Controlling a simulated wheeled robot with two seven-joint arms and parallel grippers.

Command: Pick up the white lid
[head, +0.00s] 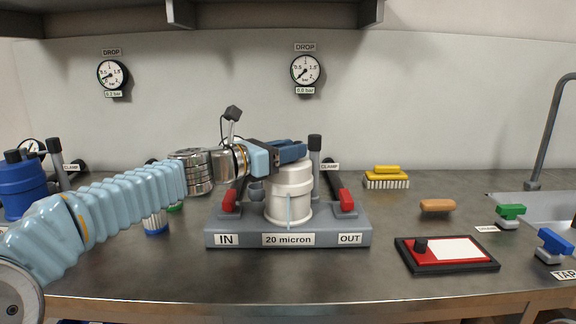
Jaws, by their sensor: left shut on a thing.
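The white lid (291,175) is at the top of the white filter housing (288,208), which stands upright on a grey base marked "20 micron" (330,227). My left gripper (293,154) reaches in from the left and is shut on the upper part of the white lid. Its dark blue fingers hide part of the lid's top. I cannot see a clear gap between lid and housing. My right gripper is not in view.
A black-topped post (315,150) stands close behind the housing. A blue housing (25,185) is at far left. A red and black tray (447,254), yellow brush (386,177), brown-handled item (437,205) and sink (540,207) are to the right. The front counter is clear.

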